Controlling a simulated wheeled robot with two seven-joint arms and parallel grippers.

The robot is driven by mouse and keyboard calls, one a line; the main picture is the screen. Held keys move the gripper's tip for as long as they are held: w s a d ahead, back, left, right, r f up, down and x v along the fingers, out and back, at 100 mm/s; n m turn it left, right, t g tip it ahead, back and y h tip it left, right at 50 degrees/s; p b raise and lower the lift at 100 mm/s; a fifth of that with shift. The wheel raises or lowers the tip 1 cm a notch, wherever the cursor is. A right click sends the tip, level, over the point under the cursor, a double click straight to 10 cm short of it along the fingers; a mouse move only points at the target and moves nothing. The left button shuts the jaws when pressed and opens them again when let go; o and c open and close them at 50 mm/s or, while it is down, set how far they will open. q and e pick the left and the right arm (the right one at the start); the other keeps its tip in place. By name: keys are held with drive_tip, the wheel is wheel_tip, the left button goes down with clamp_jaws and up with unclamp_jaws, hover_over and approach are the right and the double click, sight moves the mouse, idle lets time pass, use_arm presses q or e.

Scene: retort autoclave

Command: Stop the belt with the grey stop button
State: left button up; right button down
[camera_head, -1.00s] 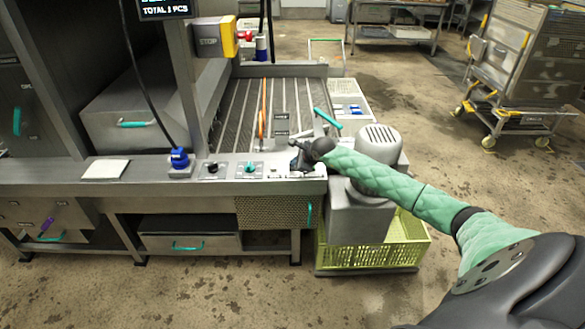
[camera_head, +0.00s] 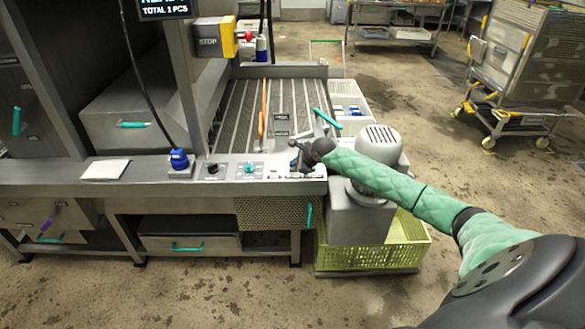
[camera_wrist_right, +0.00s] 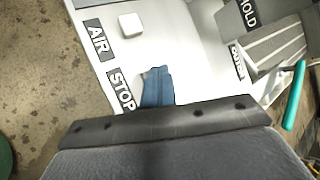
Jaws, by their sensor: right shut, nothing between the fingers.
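My right gripper (camera_head: 296,165) is shut and empty, low over the right end of the control panel (camera_head: 228,172). In the right wrist view its blue fingertips (camera_wrist_right: 157,84) are beside the STOP label (camera_wrist_right: 122,90). No button shows beside that label; the fingers may cover it, and contact cannot be told. A pale square button (camera_wrist_right: 131,24) is next to the AIR label (camera_wrist_right: 97,38). The slatted belt (camera_head: 240,110) lies behind the panel. My left gripper is not in view.
A grey box marked STOP (camera_head: 208,40) with a yellow side and red knob stands at the belt's far left. A blue knob (camera_head: 178,158) and a teal knob (camera_head: 249,168) are on the panel. A motor housing (camera_head: 379,150) stands right of the panel.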

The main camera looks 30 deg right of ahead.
drive_tip(key=shift+r, duration=0.7)
drive_tip(key=shift+r+p, duration=0.45)
drive_tip(key=shift+r, duration=2.1)
